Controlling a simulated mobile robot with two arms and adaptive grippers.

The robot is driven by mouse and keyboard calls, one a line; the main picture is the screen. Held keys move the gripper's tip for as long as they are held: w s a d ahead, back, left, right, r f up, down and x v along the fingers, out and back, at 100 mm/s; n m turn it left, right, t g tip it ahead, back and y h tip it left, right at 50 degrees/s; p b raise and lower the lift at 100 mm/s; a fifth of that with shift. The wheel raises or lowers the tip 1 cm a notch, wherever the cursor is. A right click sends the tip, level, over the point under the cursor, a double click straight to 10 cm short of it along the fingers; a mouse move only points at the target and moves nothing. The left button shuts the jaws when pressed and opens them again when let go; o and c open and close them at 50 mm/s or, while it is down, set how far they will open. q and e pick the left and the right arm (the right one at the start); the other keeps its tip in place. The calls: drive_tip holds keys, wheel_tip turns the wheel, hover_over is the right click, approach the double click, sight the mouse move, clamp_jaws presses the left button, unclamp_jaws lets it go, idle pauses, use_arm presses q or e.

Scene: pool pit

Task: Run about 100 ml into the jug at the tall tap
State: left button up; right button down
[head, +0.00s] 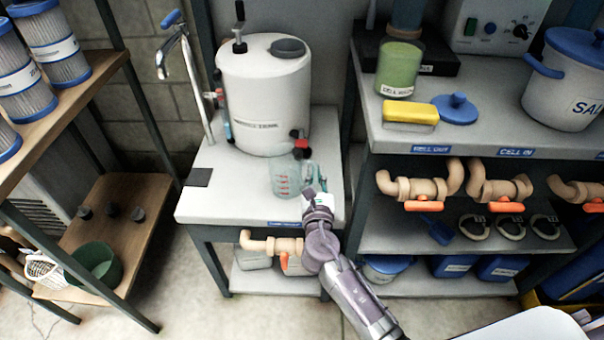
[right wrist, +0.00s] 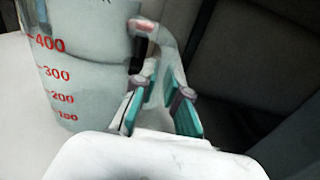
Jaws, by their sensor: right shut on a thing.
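The clear jug (head: 285,177) with red marks is at the white bench's front, below the white tank's small red and black tap. It is upright; I cannot tell whether it touches the bench. In the right wrist view the jug (right wrist: 85,75) fills the left side, with marks from 100 to 400. I cannot make out any water in it. My right gripper (head: 314,178) is at the jug's right side, its teal pads (right wrist: 158,105) shut on the jug's clear handle. The tall tap (head: 190,75), with a blue lever, stands at the bench's back left. My left gripper is out of view.
The white tank (head: 265,95) takes up the bench's back, right of the tall tap. A dark flat pad (head: 198,178) lies at the bench's left edge. A shelf unit (head: 480,140) with pipes stands right.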

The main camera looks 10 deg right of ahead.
sight(316, 165)
drive_tip(key=shift+r, duration=0.1)
drive_tip(key=shift+r, duration=0.1)
wheel_tip(316, 165, up, 4)
drive_tip(key=shift+f+p, duration=0.25)
drive_tip(key=shift+p, duration=0.9)
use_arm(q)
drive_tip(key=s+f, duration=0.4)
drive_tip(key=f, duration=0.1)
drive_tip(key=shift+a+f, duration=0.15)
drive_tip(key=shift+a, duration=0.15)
use_arm(e)
drive_tip(key=v, duration=1.8)
drive_tip(key=shift+f, duration=0.15)
drive_tip(key=shift+a, duration=0.1)
